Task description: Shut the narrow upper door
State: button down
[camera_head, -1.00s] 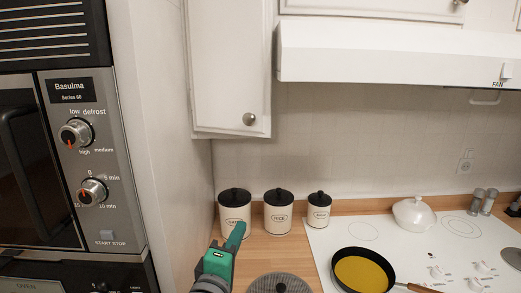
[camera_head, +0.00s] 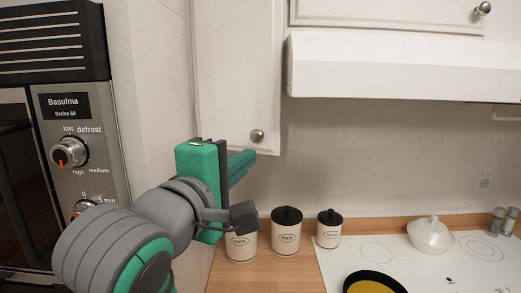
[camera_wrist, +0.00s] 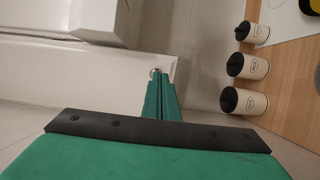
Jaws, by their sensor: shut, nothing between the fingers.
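The narrow upper door (camera_head: 238,70) is a tall white cabinet panel left of the range hood. Its round metal knob (camera_head: 257,135) is near the lower right corner. The door's bottom edge slants in the head view; I cannot tell how far open it is. My gripper (camera_head: 243,165) is shut and empty, raised just below and left of the knob, covering part of the door's lower edge. In the wrist view the shut green fingers (camera_wrist: 161,82) point toward the door (camera_wrist: 75,80), with the knob (camera_wrist: 154,73) just by their tips. I cannot tell whether they touch.
A wall oven unit (camera_head: 88,110) stands close on the left. The white hood (camera_head: 390,68) is right of the door. Three lidded canisters, one in the middle (camera_head: 286,235), stand on the wooden counter below. A pan (camera_head: 372,284) and a white lidded dish (camera_head: 431,236) are on the cooktop.

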aim_at(275, 138)
jog(key=x, duration=1.3)
jog(key=shift+w+d, duration=0.1)
jog(key=shift+w, duration=0.15)
jog(key=x, duration=0.8)
jog(key=shift+w+r, duration=0.15)
jog(key=shift+w, duration=0.2)
